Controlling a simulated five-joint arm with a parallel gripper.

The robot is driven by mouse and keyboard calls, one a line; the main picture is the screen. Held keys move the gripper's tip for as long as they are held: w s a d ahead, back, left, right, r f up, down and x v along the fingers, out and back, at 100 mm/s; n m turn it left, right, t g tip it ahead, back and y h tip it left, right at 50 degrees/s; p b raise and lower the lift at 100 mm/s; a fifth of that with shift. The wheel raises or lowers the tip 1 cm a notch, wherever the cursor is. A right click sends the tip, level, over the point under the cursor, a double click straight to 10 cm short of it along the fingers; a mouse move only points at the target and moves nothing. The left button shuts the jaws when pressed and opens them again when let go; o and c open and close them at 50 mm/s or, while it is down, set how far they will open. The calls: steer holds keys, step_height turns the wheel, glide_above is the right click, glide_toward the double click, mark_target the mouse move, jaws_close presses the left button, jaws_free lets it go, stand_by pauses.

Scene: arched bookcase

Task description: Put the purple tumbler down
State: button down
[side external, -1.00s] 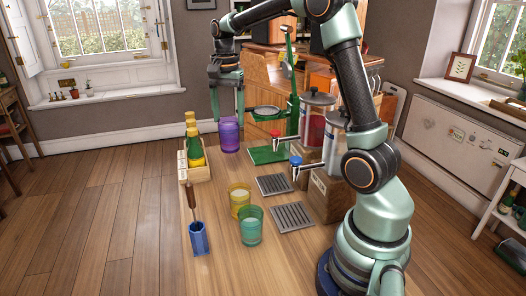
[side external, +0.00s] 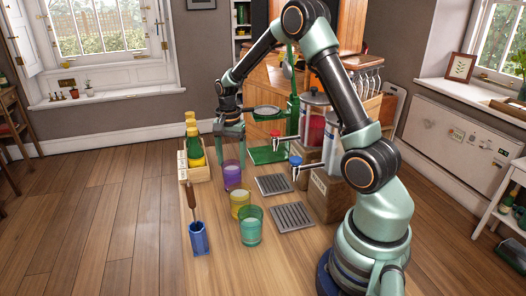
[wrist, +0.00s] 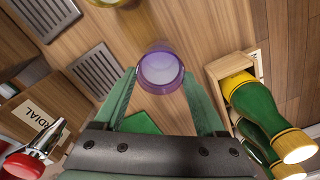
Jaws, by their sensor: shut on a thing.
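The purple tumbler (side external: 232,177) is upright, just behind the yellow tumbler in the side view. My gripper (side external: 232,160) points down and is shut on it, one finger on each side. In the wrist view the purple tumbler (wrist: 160,72) sits between my fingertips (wrist: 162,85), its pale round inside facing the camera. Its base is low, near the wooden counter (side external: 200,280); I cannot tell whether it touches.
A yellow tumbler (side external: 240,203) and a green tumbler (side external: 251,226) stand in front. A bottle crate (side external: 187,174) is at left, a blue holder (side external: 199,239) nearer. Drip grilles (side external: 292,216) and dispensers (side external: 306,152) are at right. A green stand (side external: 268,154) is behind.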

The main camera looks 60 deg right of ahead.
jaws_free()
steer(key=shift+f, duration=0.1)
step_height(320, 180, up, 12)
steer(key=s+a+r+n+t, duration=0.2)
steer(key=s+a+n, duration=0.4)
steer(key=a+n, duration=0.1)
steer(key=s+a+r+n+t, duration=0.3)
steer(key=s+a+n, duration=0.4)
steer(key=a+n, duration=0.1)
steer(key=shift+s+a+n+t, duration=0.2)
steer(key=shift+a+n+t, duration=0.1)
steer(key=shift+a, duration=0.35)
steer(key=shift+r, duration=0.15)
